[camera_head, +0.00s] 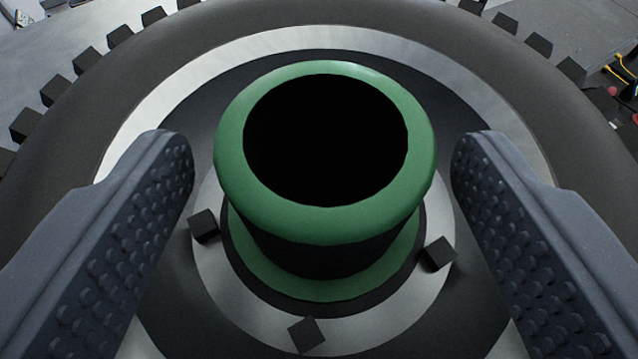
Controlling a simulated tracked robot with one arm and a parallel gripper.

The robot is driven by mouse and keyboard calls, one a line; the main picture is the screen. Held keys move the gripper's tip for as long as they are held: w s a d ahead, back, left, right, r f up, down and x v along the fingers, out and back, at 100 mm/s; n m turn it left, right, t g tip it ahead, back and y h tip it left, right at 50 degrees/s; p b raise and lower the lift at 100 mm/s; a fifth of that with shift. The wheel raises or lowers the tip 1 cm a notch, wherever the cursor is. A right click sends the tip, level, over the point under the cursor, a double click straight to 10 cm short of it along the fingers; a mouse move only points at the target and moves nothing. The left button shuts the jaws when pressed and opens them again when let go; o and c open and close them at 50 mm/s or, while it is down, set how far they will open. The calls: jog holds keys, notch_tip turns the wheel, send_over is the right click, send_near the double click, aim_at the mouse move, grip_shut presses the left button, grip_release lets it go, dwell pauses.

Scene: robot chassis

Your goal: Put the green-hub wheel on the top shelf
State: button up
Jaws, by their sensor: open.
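The green-hub wheel fills most of the head camera view. Its green hub (325,215) is a ring-shaped collar around a dark hole, standing up from the wheel's centre. A pale metal ring and a dark tyre (400,20) with blocky treads surround it. My gripper (322,165) is open, with one studded finger on each side of the hub. A gap shows between each fingertip and the hub, so neither seems to touch it. The near part of the wheel is cut off by the frame. The top shelf is not in view.
A grey surface (60,50) shows beyond the tyre at the upper left. At the right edge there are small red parts and yellow cables (622,68), too cropped to identify. Small dark blocks (306,334) sit on the wheel around the hub.

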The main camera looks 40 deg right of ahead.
jog(key=b+v, duration=0.3)
jog(key=v, duration=0.8)
jog(key=shift+a, duration=0.1)
jog(key=s+a+r+n+t+y, duration=0.1)
jog(key=s+a+n+t+y, duration=0.1)
jog(key=a, duration=0.8)
jog(key=s+a+r+n+t+y, duration=0.1)
jog(key=s+a+r+n+y, duration=0.1)
jog(key=s+a, duration=0.4)
jog(key=s+a+r+n+t+y, duration=0.1)
jog(key=s+a+n+y, duration=0.3)
jog(key=a, duration=1.2)
jog(key=shift+s+r+n+t+y, duration=0.2)
jog(key=shift+s+n+t+y, duration=0.1)
jog(key=shift+t+y, duration=0.4)
jog(key=shift+a, duration=0.1)
